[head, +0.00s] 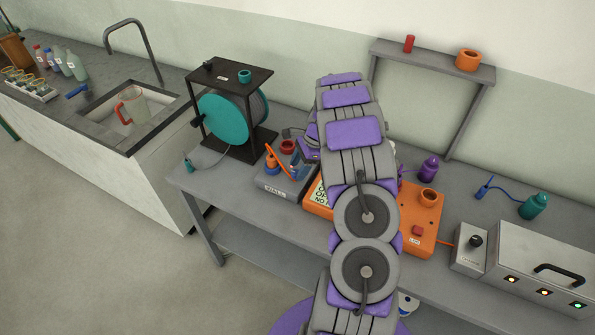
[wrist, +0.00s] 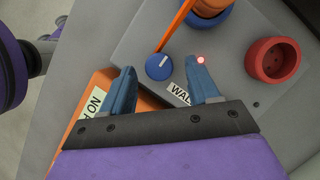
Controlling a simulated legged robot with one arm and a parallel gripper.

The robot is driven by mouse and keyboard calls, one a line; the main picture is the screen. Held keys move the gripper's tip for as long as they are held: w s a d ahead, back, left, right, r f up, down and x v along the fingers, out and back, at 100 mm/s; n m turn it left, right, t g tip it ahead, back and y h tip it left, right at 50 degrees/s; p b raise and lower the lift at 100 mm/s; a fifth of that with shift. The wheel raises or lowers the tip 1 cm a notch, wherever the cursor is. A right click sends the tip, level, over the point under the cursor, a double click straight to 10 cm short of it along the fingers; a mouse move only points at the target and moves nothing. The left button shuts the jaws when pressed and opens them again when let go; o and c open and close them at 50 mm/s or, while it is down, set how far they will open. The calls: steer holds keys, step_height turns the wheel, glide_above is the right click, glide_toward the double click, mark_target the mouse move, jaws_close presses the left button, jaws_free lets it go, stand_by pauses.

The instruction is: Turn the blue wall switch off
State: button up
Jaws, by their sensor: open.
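The blue wall switch (wrist: 159,67) is a round knob with a white pointer line, on a grey box (wrist: 130,50). In the wrist view the pointer slants up to the right. A "WAL..." label (wrist: 180,94), partly covered by a finger, is beside it. A small red lamp (wrist: 201,60) glows near the right fingertip. My gripper (wrist: 163,70) is open and empty, its two blue fingers on either side of the knob in the picture; I cannot tell if they touch it. In the head view the grey box (head: 272,191) stands on the bench, and I cannot make out the knob.
A teal cable reel (head: 222,118) stands behind left.

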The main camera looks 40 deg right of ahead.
steer(key=shift+x, duration=0.75)
steer(key=c, duration=1)
steer(key=shift+r, duration=0.1)
steer(key=shift+c, duration=0.2)
